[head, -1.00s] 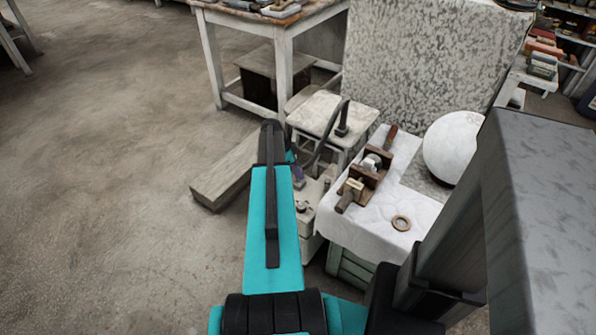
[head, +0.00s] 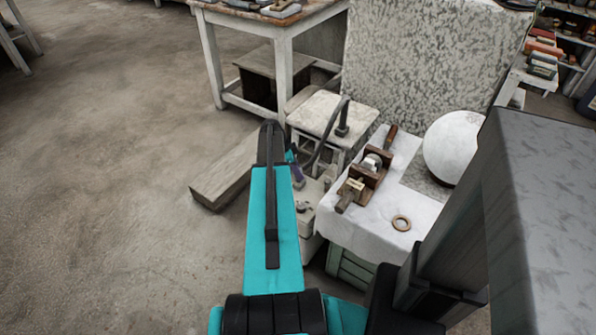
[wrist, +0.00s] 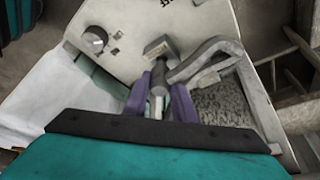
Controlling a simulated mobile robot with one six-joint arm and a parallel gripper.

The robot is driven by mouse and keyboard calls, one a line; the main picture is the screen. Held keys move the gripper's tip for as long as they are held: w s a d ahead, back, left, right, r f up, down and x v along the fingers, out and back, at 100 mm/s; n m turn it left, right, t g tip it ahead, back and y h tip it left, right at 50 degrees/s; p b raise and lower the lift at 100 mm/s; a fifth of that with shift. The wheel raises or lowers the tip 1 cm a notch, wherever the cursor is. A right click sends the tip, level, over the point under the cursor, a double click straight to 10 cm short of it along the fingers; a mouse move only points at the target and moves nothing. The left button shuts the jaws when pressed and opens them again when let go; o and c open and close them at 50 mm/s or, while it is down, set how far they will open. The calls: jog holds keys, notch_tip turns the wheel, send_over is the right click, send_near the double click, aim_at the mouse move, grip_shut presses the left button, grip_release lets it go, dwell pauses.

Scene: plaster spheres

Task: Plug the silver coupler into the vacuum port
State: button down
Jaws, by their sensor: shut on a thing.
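In the wrist view my gripper (wrist: 160,98) has purple fingers shut on the silver coupler (wrist: 158,78), which sits between them. A grey hose (wrist: 215,52) loops away to the right from near the coupler. Just beyond the coupler, a dark blocky fitting (wrist: 160,46) lies over the pale panel (wrist: 125,25); it may be the vacuum port. I cannot tell whether the coupler touches it. In the head view the pale vacuum unit (head: 311,222) stands beside the cloth-covered crate. My arm hides most of the gripper there, and a purple finger (head: 298,177) shows.
A knob (wrist: 95,40) sticks up from the panel. The cloth-covered crate (head: 340,221) right of the unit bears a wooden clamp (head: 366,178) and a ring (head: 401,223). A stool (head: 318,110) stands behind, with a white sphere (head: 455,147) to the right.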

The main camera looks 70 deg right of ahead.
jog(key=shift+f+b, duration=1)
jog(key=shift+f, duration=0.5)
dwell(0.3)
jog(key=c, duration=1.4)
grip_release()
jog(key=shift+r, duration=0.1)
jog(key=shift+r+p, duration=0.75)
jog(key=shift+r, duration=1.15)
jog(key=shift+w, duration=0.15)
